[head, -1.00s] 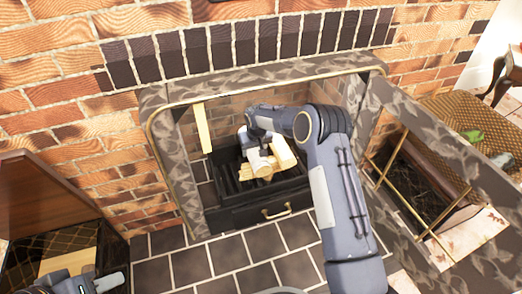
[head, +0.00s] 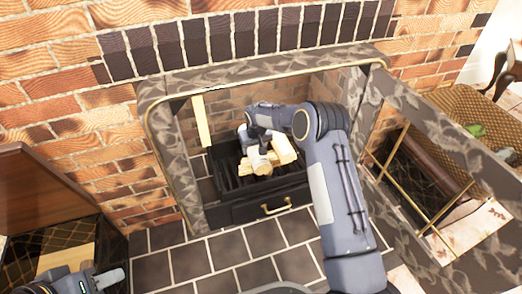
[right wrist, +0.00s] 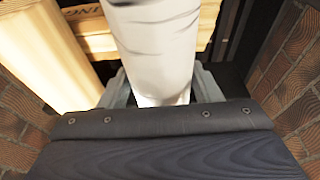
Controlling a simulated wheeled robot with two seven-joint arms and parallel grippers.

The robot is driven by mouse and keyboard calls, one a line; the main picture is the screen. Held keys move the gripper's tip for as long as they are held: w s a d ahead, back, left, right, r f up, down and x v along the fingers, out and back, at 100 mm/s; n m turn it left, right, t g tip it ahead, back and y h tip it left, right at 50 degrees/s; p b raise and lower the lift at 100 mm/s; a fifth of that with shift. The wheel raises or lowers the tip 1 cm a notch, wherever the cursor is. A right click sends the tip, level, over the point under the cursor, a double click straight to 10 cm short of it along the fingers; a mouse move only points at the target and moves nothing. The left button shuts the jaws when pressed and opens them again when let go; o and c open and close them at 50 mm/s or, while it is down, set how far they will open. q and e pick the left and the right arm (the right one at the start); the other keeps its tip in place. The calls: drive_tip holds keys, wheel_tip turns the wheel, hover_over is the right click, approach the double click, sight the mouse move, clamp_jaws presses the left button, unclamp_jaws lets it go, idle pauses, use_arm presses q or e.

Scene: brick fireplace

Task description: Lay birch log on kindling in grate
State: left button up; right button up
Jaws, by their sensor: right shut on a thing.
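The pale birch log (right wrist: 155,45), white with dark marks, is between the fingers of my right gripper (right wrist: 162,88) in the right wrist view. In the head view the right gripper (head: 258,143) is inside the fireplace, over the black grate (head: 228,212), shut on the birch log (head: 262,163). Pale split kindling (head: 284,150) lies in the grate beside and under the log; it also shows in the right wrist view (right wrist: 88,22). I cannot tell whether the log rests on it. My left gripper (head: 108,280) is at the lower left, away from the grate; its jaw opening is unclear.
The stone fireplace surround (head: 168,150) frames the opening, with brick walls inside. A brass handle (head: 276,206) is on the grate's front. A brass-barred panel (head: 420,190) stands at the right. The dark hearth tiles (head: 205,260) in front are clear.

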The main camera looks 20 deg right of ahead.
drive_tip(key=shift+f, duration=0.15)
drive_tip(key=o, duration=1.2)
drive_tip(key=shift+o, duration=1.1)
drive_tip(key=shift+f, duration=0.1)
